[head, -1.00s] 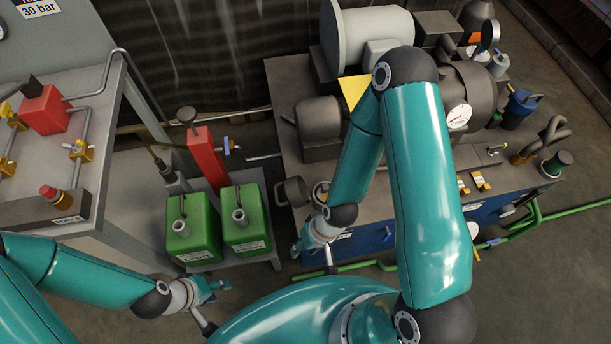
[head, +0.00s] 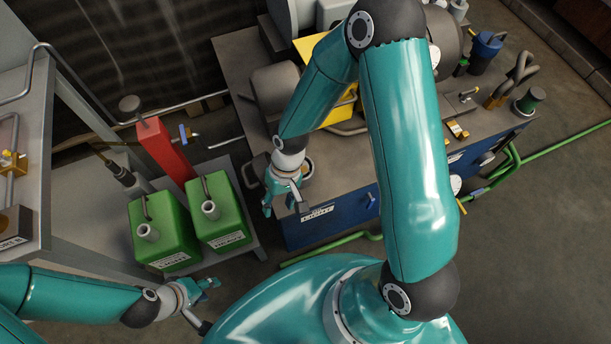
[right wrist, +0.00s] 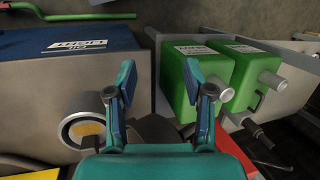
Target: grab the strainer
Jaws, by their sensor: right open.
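A dark grey cylindrical part, which may be the strainer, shows at the left end of the workbench in the head view (head: 256,169), partly behind my right gripper (head: 283,203). In the right wrist view a dark shape (right wrist: 155,130) lies low between the fingers, largely hidden by the gripper; I cannot tell for certain that it is the same part. My right gripper, also seen in the right wrist view (right wrist: 168,84), is open with nothing between its fingertips. My left gripper (head: 205,287) is low at the left, away from the bench; its opening is unclear.
Two green canisters (head: 166,232) (head: 219,212) stand on a small stand left of the right gripper, with a red post (head: 166,150) behind them. The bench has a blue front (head: 330,219). A round ring (right wrist: 85,129) shows beside the left finger. Green pipes (head: 510,165) run along the floor.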

